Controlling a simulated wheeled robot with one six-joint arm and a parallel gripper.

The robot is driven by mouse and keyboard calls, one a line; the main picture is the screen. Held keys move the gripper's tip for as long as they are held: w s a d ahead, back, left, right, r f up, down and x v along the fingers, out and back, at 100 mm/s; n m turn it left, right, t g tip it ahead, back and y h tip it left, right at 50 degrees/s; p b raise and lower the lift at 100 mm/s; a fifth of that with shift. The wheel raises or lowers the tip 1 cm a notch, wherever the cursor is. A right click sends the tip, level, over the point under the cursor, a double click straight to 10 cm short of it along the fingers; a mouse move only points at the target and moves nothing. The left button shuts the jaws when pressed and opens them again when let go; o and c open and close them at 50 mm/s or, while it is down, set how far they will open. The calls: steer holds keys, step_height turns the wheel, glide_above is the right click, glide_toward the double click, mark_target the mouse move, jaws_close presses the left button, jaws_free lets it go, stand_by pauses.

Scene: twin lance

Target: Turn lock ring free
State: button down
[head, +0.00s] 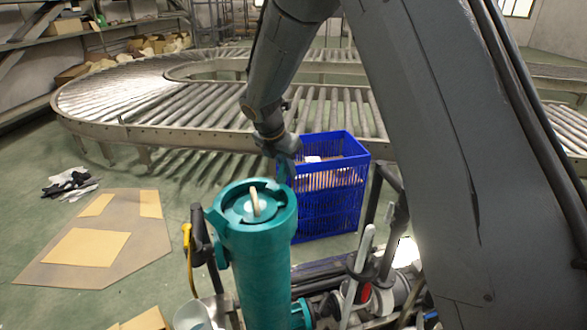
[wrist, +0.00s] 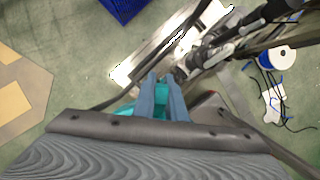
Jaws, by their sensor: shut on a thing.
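A teal upright cylinder (head: 262,275) stands at the front centre in the head view. Its top carries a wider teal lock ring (head: 232,205) around a recessed cap with a pale upright handle (head: 255,202). My gripper (head: 286,176) reaches down to the ring's far right edge. In the wrist view my gripper (wrist: 160,82) shows two blue-grey fingers close together, with teal of the ring (wrist: 147,106) behind and beside them. The fingers are shut on the lock ring's edge; the exact grip point is mostly hidden by the fingers and wrist.
A blue crate (head: 335,205) stands just behind the cylinder. A roller conveyor (head: 190,128) curves across the back. Flat cardboard (head: 60,275) lies on the floor at left. Tools and rods (head: 365,275) crowd the cylinder's right. A white spool (wrist: 283,57) with cables lies at right in the wrist view.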

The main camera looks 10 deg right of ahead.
steer(key=shift+w+a+r+n, duration=0.15)
steer(key=shift+w+a+n, duration=0.25)
steer(key=c, duration=1.8)
jaws_free()
steer(key=shift+a, duration=0.1)
steer(key=b+v, duration=0.1)
steer(key=v, duration=0.6)
steer(key=shift+s+r, duration=0.25)
steer(key=shift+r, duration=0.05)
